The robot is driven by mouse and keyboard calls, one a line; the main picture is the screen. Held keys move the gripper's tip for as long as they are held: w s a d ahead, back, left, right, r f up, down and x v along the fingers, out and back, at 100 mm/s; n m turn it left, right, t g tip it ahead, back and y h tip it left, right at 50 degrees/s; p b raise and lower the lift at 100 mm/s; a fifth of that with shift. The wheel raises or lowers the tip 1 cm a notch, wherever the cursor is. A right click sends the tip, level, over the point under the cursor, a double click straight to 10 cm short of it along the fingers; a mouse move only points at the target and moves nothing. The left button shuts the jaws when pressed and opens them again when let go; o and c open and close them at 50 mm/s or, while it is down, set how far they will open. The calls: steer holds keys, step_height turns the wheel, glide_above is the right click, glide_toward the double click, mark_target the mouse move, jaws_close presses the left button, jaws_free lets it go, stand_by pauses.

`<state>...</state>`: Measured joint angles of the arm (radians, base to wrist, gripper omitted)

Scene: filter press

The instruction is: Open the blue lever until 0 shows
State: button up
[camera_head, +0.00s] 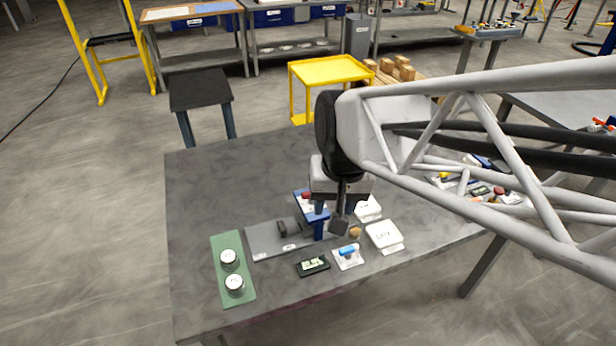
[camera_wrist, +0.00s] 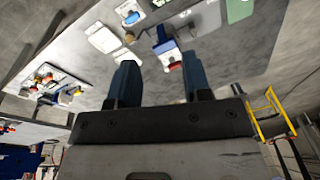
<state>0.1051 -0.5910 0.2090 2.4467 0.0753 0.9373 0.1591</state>
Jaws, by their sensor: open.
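The blue lever (camera_head: 349,249) sits on a small white base (camera_head: 349,262) near the front edge of the grey table. In the wrist view the blue lever (camera_wrist: 132,18) is near the top, left of centre. A dark box with a small green display (camera_head: 312,265) lies just left of it in the head view; its reading is too small to make out. My gripper (camera_head: 338,222) is above the table, behind the lever and apart from it.
A blue press stand with a red knob (camera_head: 307,196) rises beside my gripper from a grey plate (camera_head: 268,243). White boxes (camera_head: 384,236) stand right of the lever. A green mat (camera_head: 219,246) with two round lidded containers lies at left. The table's back left is clear.

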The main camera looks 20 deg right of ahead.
steer(key=w+d+f+m+g+y, duration=0.2)
steer(key=w+d+f+m, duration=0.5)
steer(key=f, duration=0.3)
steer(key=m+y, duration=0.2)
steer(key=m, duration=0.6)
glide_toward(350, 248)
steer(key=f, duration=0.1)
steer(key=shift+s+a, duration=0.1)
steer(key=shift+a, duration=0.15)
steer(key=shift+f, duration=0.15)
steer(key=shift+x, duration=3.8)
jaws_close()
